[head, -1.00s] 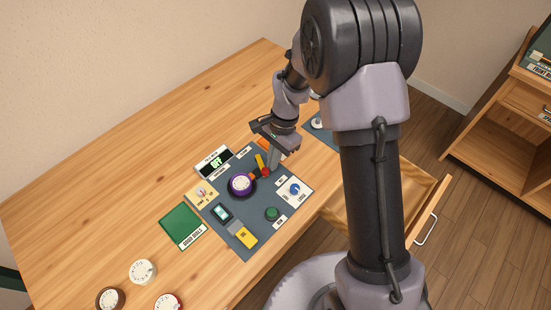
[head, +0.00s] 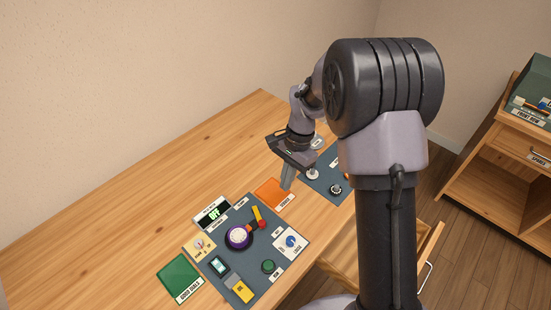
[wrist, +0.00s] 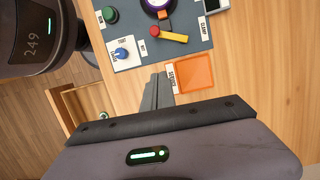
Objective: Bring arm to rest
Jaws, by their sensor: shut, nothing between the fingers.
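My gripper (head: 287,184) is shut and empty. It hangs above the table beside the orange square tray (head: 272,193), between the dial station mat and the smaller dark mat at the right. My arm reaches across from the right of the head view and hides part of the table's right side.
An open drawer (head: 430,250) juts out at the right. The table's back left is clear.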

